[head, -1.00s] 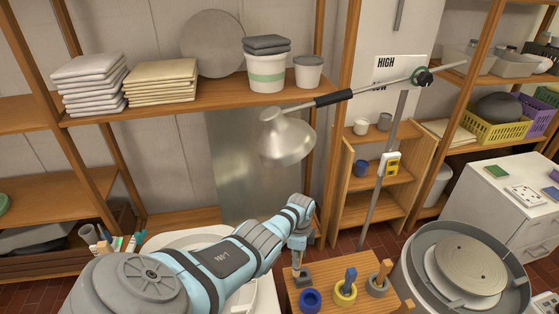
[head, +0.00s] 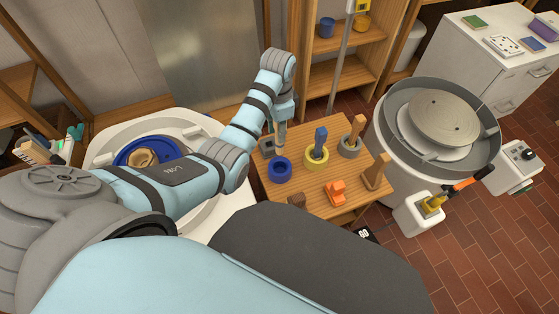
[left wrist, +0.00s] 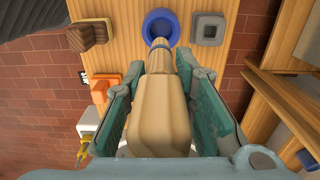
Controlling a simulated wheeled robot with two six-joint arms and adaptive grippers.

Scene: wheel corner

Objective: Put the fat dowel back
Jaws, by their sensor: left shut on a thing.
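The fat dowel (left wrist: 160,112) is a thick tan wooden piece with a narrower front end. My left gripper (left wrist: 172,72) is shut on it, with a teal finger on each side. In the left wrist view the dowel's narrow end points at the blue ring holder (left wrist: 160,14) and overlaps its near edge. In the head view my left gripper (head: 281,125) points down at the bench, just behind the blue ring holder (head: 279,169) and beside a grey square holder (head: 267,146). The blue holder's opening looks empty. Contact between dowel and holder cannot be told. My right gripper is out of view.
The small wooden bench (head: 306,180) also bears a yellow ring holder (head: 317,156) with a blue peg, a grey ring holder (head: 349,148) with a wooden peg, an orange piece (head: 335,192) and a wooden stand (head: 376,173). A potter's wheel (head: 445,118) stands to the right.

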